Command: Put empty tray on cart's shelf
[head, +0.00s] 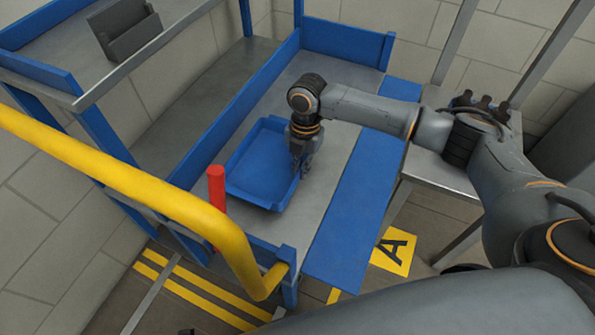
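The empty blue tray (258,158) sits on or just above the grey shelf (318,208) of the blue-edged cart, in its left part near the red post. Nothing lies inside the tray. My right gripper (302,168) points down at the tray's right rim, and its fingers overlap that rim in the picture. The fingers are small and dark, so I cannot tell whether they are closed on the rim or apart from it. My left gripper is not in view.
A yellow rail (130,180) and a red post (217,195) stand near the cart's front left. An upper shelf (60,55) holds a dark grey holder (125,30). Dark bottles (484,103) stand on a side table at right. A yellow A sign (395,250) marks the floor.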

